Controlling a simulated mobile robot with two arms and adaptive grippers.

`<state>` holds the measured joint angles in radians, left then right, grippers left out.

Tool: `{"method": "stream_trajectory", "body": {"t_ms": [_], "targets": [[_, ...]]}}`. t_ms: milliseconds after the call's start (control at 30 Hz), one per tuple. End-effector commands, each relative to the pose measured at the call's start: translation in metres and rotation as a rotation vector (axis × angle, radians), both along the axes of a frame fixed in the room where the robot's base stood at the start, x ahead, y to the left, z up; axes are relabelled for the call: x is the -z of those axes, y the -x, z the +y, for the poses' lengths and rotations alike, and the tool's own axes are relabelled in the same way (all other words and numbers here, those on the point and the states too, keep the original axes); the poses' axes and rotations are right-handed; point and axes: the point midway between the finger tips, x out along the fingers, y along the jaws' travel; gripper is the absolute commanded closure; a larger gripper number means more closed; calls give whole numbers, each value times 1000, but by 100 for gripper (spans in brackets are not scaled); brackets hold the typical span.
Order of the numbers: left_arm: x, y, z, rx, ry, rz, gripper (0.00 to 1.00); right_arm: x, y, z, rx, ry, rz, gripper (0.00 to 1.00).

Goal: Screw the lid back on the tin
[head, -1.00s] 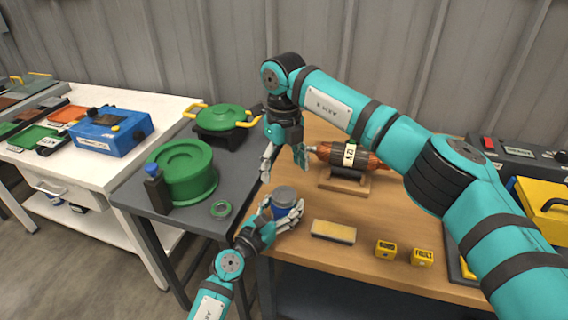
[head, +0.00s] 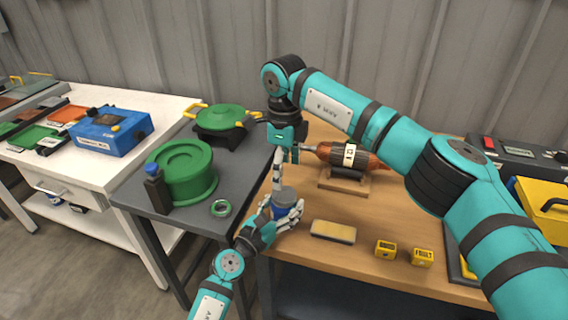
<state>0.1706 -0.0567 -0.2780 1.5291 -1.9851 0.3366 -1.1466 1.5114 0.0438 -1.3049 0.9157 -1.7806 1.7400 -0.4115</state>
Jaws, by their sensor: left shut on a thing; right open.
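The blue tin (head: 284,209) stands at the left edge of the wooden bench. Its grey lid (head: 285,194) is on top of it; I cannot tell how tightly it sits. My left gripper (head: 286,216) is shut around the body of the tin from the front and hides part of it. My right gripper (head: 284,172) is open and points down just above the lid, with one finger at the lid's left rear side. I cannot tell whether that finger touches the lid.
A rotor (head: 349,157) on a wooden stand is behind and right of the tin. A tan block (head: 333,231) and two yellow cubes (head: 386,249) lie to the right.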

Motion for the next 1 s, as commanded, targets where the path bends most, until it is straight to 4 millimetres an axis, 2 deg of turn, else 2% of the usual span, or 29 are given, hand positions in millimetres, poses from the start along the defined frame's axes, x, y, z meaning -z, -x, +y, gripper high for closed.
{"method": "stream_trajectory", "body": {"t_ms": [200,400,567,833,1000], "targets": [[1,0,0,1,-2,2,100,36,1,0,0,1,3,24],[1,0,0,1,-2,2,100,61,1,0,1,-1,2,24],[1,0,0,1,-2,2,100,70,0,0,1,0,1,24],[1,0,0,1,-3,2,100,71,0,0,1,0,1,24],[1,0,0,1,-2,1,100,70,0,0,1,0,1,45]]}}
